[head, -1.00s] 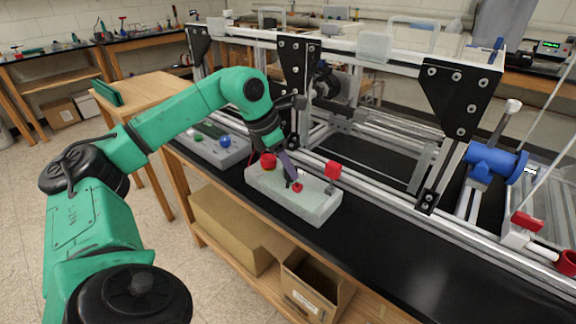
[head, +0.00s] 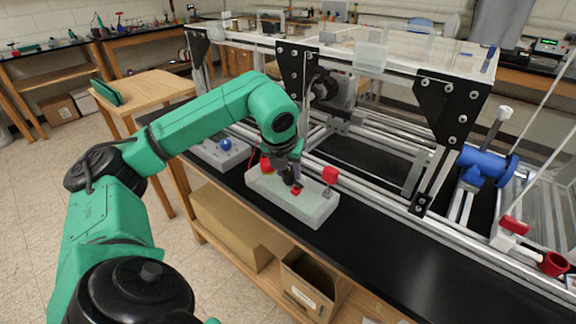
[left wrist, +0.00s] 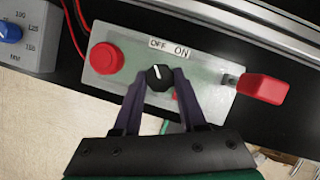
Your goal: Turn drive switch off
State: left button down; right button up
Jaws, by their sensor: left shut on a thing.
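The drive switch is a black round knob (left wrist: 158,78) with a white pointer line, on a pale grey control box (left wrist: 222,103). Above it is a label (left wrist: 171,47) reading OFF and ON. The pointer aims up in the picture, leaning slightly toward OFF. My left gripper (head: 293,182) is over the box, its two purple-grey fingers shut on the knob's sides. In the head view the gripper hides the knob. A small red part (head: 296,191) shows by the fingertips. My right gripper is not in view.
A red push button (left wrist: 106,58) and a red-handled lever (left wrist: 262,89) flank the knob. A grey box with a blue knob (head: 225,144) stands to the left. The aluminium frame (head: 372,165) rises behind. The black bench top (head: 400,255) is clear at front right.

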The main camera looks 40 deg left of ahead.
pick_arm(q)
jog(key=shift+d+f+n, duration=0.15)
jog(key=shift+n, duration=0.65)
jog(key=shift+s+y+p, duration=0.1)
jog(key=shift+y+p, duration=0.2)
jog(key=shift+c, duration=2.3)
grip_release()
